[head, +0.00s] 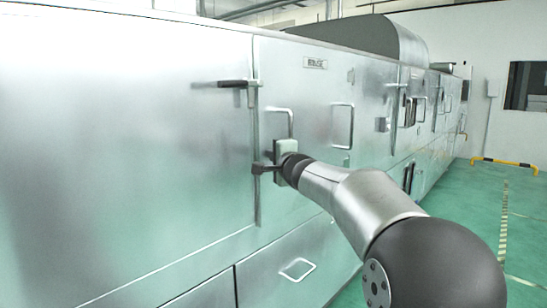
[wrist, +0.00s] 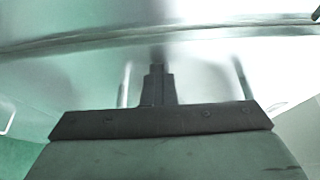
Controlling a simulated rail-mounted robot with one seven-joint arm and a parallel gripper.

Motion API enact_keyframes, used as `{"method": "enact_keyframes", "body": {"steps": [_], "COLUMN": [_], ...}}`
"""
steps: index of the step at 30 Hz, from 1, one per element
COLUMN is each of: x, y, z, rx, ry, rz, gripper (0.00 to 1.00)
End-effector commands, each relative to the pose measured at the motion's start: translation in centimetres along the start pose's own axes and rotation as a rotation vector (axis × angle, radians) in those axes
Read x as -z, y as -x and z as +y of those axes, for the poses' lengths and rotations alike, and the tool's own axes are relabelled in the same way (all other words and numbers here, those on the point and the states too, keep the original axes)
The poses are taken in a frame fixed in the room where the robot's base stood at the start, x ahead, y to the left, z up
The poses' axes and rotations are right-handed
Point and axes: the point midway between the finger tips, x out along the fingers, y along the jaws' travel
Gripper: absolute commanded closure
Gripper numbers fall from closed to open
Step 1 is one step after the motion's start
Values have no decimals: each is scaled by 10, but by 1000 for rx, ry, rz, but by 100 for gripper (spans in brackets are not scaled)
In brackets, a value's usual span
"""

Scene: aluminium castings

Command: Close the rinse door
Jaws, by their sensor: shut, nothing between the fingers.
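The rinse door, a brushed metal panel (head: 312,95), carries a small label plate (head: 315,63) near its top, which seems to read RINSE. It looks flush or nearly flush with the machine front; a small gap cannot be ruled out. A vertical seam runs down its left side, and U-shaped handles (head: 343,127) stand on the front. My gripper (head: 264,168) is low beside the seam, close to the metal. In the wrist view its dark fingers (wrist: 157,85) are together and empty, facing a shiny metal surface. Whether they touch it is unclear.
A black lever latch (head: 236,84) sticks out left at the upper seam. A lower panel with a handle (head: 297,269) lies beneath. The machine front runs on to the right with more doors and handles. The green floor (head: 480,220) at right is clear, with a yellow-black barrier (head: 505,163) farther back.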

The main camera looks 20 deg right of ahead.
Motion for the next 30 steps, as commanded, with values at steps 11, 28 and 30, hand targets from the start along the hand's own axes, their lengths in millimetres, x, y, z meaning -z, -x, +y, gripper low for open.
{"method": "enact_keyframes", "body": {"steps": [11,28,30], "x": [-1,-69,-81], "y": [56,115,119], "z": [-10,-11,-16], "rx": [21,6,-18], "ry": [0,19,66], "rz": [-18,-22,-59], "gripper": [100,100,100]}}
